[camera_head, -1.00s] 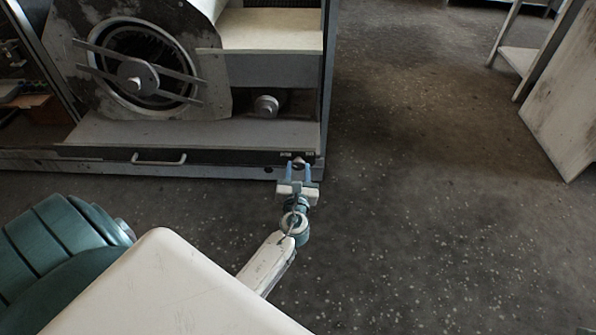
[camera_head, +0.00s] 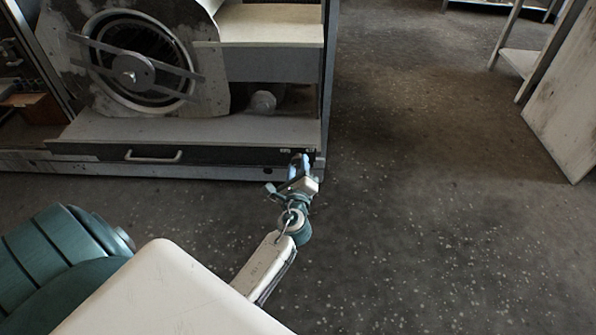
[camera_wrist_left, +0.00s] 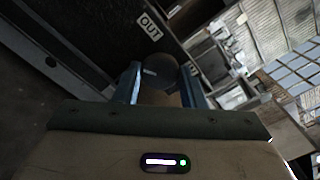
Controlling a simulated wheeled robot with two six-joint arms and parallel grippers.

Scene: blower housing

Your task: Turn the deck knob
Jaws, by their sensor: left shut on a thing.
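The deck knob (camera_wrist_left: 158,74) is a dark round knob with a small pale mark on its face, seen in the left wrist view. It sits on the dark front strip of the blower housing (camera_head: 225,130). My left gripper (camera_wrist_left: 160,88) is shut on the knob, with one blue finger on each side of it. In the head view my left gripper (camera_head: 300,166) is at the right end of the housing's front strip, rolled at an angle, and mostly hides the knob. My right gripper is not in view.
An OUT label (camera_wrist_left: 150,25) is on the panel near the knob. A pale bar handle (camera_head: 153,157) sticks out further left on the front strip. A round fan opening (camera_head: 138,65) is above. The floor (camera_head: 430,210) to the right is open, with a pale panel (camera_head: 565,100) beyond.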

